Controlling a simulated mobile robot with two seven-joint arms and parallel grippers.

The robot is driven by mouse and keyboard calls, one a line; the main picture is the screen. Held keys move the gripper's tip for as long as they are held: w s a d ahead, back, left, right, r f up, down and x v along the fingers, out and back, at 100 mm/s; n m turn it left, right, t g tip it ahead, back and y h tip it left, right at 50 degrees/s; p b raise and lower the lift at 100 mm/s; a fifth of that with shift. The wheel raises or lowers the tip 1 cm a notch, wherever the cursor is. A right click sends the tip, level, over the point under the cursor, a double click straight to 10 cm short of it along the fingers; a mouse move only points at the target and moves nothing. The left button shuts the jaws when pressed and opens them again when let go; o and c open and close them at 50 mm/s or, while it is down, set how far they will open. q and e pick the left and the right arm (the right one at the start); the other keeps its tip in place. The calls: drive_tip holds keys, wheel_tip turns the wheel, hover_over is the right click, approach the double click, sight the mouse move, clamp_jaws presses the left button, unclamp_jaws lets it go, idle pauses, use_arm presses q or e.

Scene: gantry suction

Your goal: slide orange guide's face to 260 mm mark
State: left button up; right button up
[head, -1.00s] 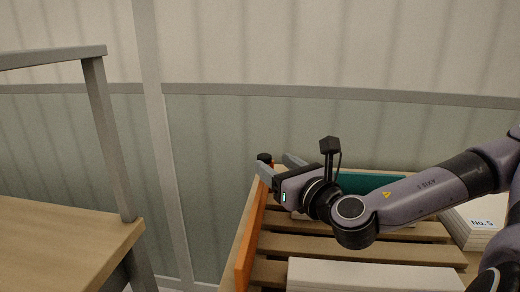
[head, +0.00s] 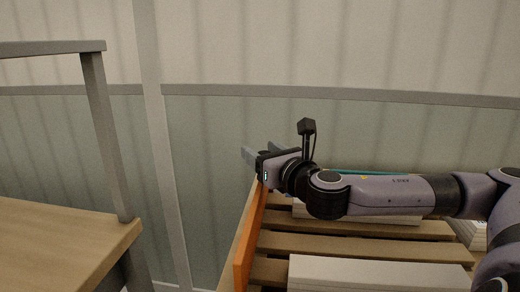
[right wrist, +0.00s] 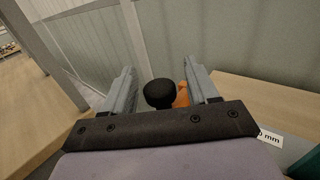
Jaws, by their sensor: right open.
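The orange guide (head: 249,240) is a long upright bar along the left side of a slatted wooden bed. In the right wrist view, a bit of its orange end (right wrist: 182,95) shows beside a round black knob (right wrist: 159,93). My right gripper (head: 260,152) is open above the guide's far end. In the right wrist view its two fingers (right wrist: 161,88) stand on either side of the knob, with gaps visible; I cannot tell their height relative to it. The knob is hidden in the head view. A white label ending in "mm" (right wrist: 269,137) is partly covered by my gripper. My left gripper is not in view.
Pale boards (head: 375,274) lie on the wooden slats (head: 350,246). A teal strip (head: 385,172) at the back is mostly behind my right arm. A wooden table (head: 60,245) with a grey post (head: 107,135) stands at the left, across a gap. A wall closes the back.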

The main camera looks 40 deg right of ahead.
drive_tip(key=shift+w+d, duration=0.1)
drive_tip(key=shift+w, duration=0.5)
clamp_jaws()
